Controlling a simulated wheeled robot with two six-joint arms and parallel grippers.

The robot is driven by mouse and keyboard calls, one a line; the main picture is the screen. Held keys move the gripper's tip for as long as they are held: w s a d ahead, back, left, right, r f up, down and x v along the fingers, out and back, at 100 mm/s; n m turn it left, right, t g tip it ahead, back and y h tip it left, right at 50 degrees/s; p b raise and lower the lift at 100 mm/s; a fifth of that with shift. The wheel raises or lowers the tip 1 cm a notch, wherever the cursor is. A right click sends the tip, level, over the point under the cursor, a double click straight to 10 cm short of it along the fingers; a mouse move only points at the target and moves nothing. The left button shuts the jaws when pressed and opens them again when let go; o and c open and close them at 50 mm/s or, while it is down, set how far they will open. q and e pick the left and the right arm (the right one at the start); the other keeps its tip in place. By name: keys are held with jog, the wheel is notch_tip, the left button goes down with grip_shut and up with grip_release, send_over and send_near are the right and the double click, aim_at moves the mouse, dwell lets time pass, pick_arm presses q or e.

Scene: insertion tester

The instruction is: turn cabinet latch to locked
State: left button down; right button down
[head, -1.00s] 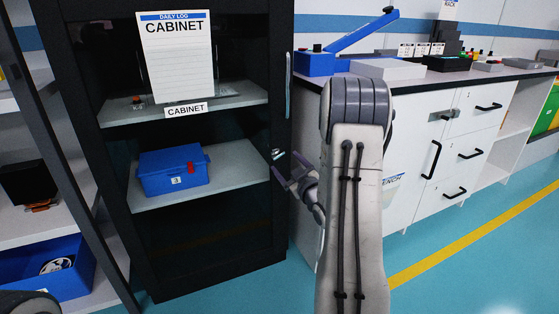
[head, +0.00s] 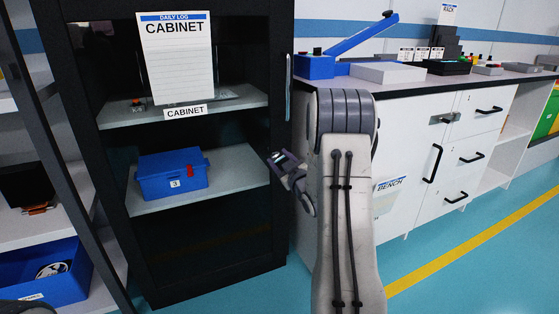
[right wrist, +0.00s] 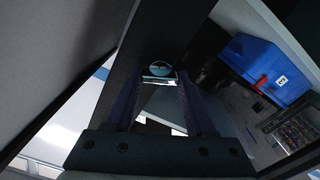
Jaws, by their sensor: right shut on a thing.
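The dark cabinet (head: 270,225) stands at the left centre in the head view, with its glass door closed. The latch (right wrist: 160,70) is a small round silver piece with a bright bar on the dark door frame in the right wrist view. My right gripper (head: 277,158) is at the right edge of the cabinet door and covers the latch in the head view. In the right wrist view its fingers (right wrist: 160,88) reach to both sides of the latch's bar and are shut on it.
A vertical door handle (head: 288,85) is above the gripper. A blue box (head: 172,177) sits on a shelf inside. A white bench (head: 410,150) stands close on the right, beside my right arm. Open shelving with a blue bin (head: 58,268) is at the left.

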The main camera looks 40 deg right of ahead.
jog(key=m+p, duration=0.2)
jog(key=shift+r+m, duration=0.2)
jog(key=shift+m, duration=0.1)
jog(key=shift+m+p, duration=0.6)
jog(key=shift+m, duration=0.4)
jog(key=shift+f+m, duration=0.15)
jog(key=shift+m, duration=0.25)
jog(key=shift+c, duration=1.2)
grip_release()
jog(key=shift+s, duration=0.1)
